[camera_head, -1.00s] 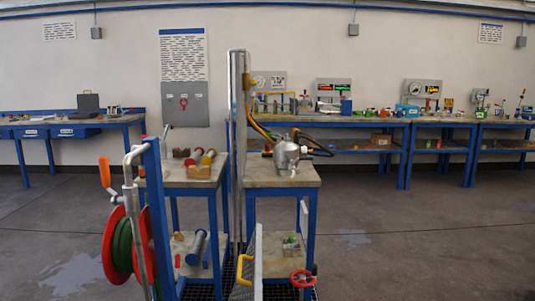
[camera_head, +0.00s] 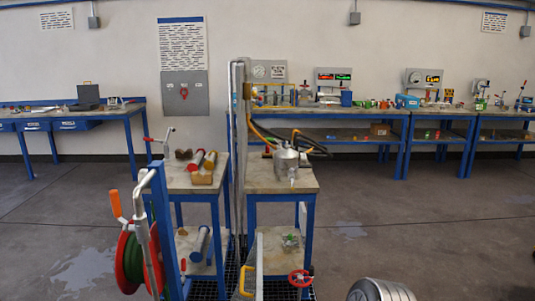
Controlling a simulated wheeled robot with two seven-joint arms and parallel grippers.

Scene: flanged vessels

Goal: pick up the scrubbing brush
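I cannot pick out a scrubbing brush for sure; things on the stands are too small to tell. On the left stand (camera_head: 178,183) lie a brown object (camera_head: 183,154), red and yellow cylinders (camera_head: 209,160) and a tan block (camera_head: 202,178). On the right stand (camera_head: 262,180) a silver vessel (camera_head: 286,162) stands upright with hoses at its top. A small red object (camera_head: 267,154) shows beside it, partly hidden.
A hose reel (camera_head: 130,260) stands at front left. Workbenches (camera_head: 395,114) line the back wall. The floor at right is mostly clear.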

